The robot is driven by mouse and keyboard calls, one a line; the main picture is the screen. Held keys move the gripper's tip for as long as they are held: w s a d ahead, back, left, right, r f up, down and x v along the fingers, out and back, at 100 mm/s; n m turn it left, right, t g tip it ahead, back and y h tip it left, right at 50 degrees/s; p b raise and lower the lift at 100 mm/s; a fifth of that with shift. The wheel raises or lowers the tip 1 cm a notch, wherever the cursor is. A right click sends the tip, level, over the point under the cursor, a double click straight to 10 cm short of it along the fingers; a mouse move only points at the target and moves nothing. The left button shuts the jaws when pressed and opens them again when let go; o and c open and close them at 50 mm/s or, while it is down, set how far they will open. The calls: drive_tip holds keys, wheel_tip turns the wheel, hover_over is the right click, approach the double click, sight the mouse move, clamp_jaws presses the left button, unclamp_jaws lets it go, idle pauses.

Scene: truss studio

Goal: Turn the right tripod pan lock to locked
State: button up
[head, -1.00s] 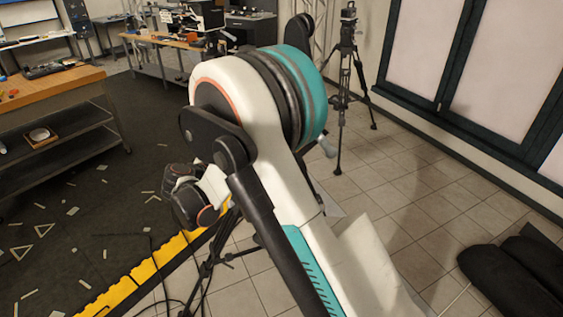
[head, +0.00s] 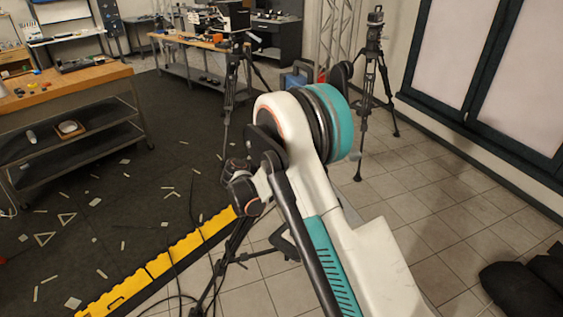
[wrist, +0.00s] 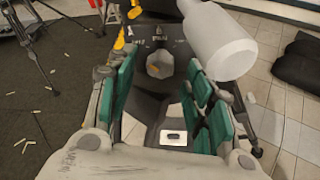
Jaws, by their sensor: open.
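In the wrist view a dark tripod head (wrist: 148,100) lies between the fingers of my gripper (wrist: 161,68). The fingers are open, with green pads on either side. The pads look apart from the knob. In the head view my arm hides the gripper and the knob; black tripod legs (head: 233,250) show below it.
A pale cylinder (wrist: 222,47) rises close to my right finger. Other tripods (head: 231,85) (head: 370,85) stand behind. A wooden-topped cart (head: 72,90) is at left, yellow floor edging (head: 160,265) below, black bags (head: 520,290) at lower right. Tiled floor at right is mostly clear.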

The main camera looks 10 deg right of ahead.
drive_tip(key=shift+w+d+f, duration=0.2)
drive_tip(key=shift+w+d, duration=0.25)
drive_tip(key=c, duration=1)
drive_tip(key=shift+c, duration=0.2)
